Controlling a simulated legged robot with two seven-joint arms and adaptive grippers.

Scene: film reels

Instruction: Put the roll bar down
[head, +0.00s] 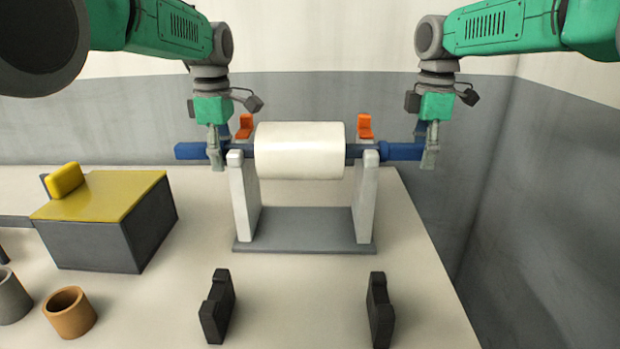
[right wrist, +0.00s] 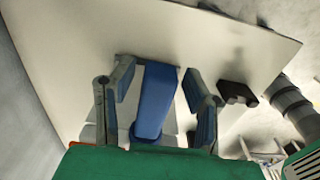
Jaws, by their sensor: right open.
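The roll bar (head: 353,151) is a dark, level bar carrying a white roll (head: 300,150), with blue handles at its left (head: 190,151) and right (head: 402,152) ends. It lies at the tops of the two pale uprights of a stand (head: 305,222); exact seating is hard to see. My left gripper (head: 221,148) is at the left handle, pointing down; its finger gap is unclear. My right gripper (head: 430,148) is open at the right handle. In the right wrist view its fingers (right wrist: 160,100) stand either side of the blue handle (right wrist: 155,95), with gaps visible.
Orange latches (head: 245,124) (head: 365,124) stand up behind the bar. Two black brackets (head: 217,306) (head: 379,310) stand in front of the stand. A yellow-topped grey box (head: 95,240) and a brown ring (head: 70,312) are at left. The wall is close at right.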

